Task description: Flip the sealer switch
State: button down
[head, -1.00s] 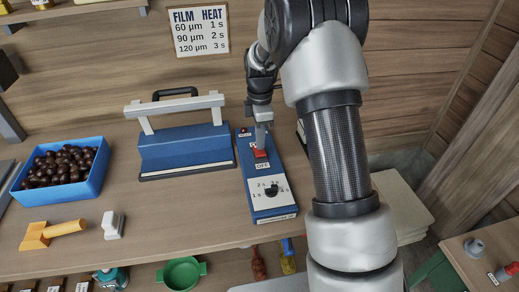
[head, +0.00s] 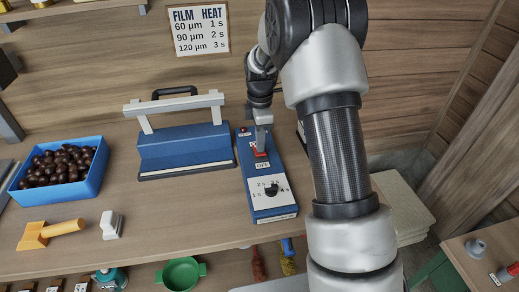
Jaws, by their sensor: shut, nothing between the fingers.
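The sealer's blue control box (head: 257,192) lies on the wooden bench. It has a red switch (head: 262,155) with an OFF label below it, and a white dial plate (head: 268,198) with a black knob nearer the front. My gripper (head: 261,149) is shut and empty, pointing down with its tips at the red switch, touching or just above it. The tips hide part of the switch, so its tilt is hard to tell. A small red lamp (head: 242,130) sits at the box's far end. The blue sealer (head: 185,147) with its white arm stands left of the box.
A blue bin (head: 95,178) of chestnuts stands at the left. A yellow-orange tool (head: 48,232) and a white block (head: 111,225) lie near the front edge. A film heat chart (head: 200,30) hangs on the back wall. The bench between sealer and front edge is clear.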

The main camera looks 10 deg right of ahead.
jog(key=shift+f+b, duration=0.3)
jog(key=shift+f, duration=0.25)
jog(key=shift+r+p, duration=2.4)
jog(key=shift+r, duration=1.15)
jog(key=s+r+m+t+p, duration=0.15)
jog(key=s+r+m, duration=0.4)
jog(key=r, duration=0.75)
jog(key=s+r+m+t+p, duration=0.1)
jog(key=s+r+m, duration=0.2)
jog(key=s, duration=0.5)
jog(key=s+r+m+t, duration=0.1)
jog(key=s+r+m, duration=0.3)
jog(key=s, duration=0.4)
jog(key=s+r+m+t+p, duration=0.1)
jog(key=s+r+m, duration=0.3)
jog(key=s, duration=0.4)
jog(key=shift+s+m+t+p, duration=0.25)
jog(key=shift+m+t+p, duration=0.1)
jog(key=shift+m+t, duration=0.3)
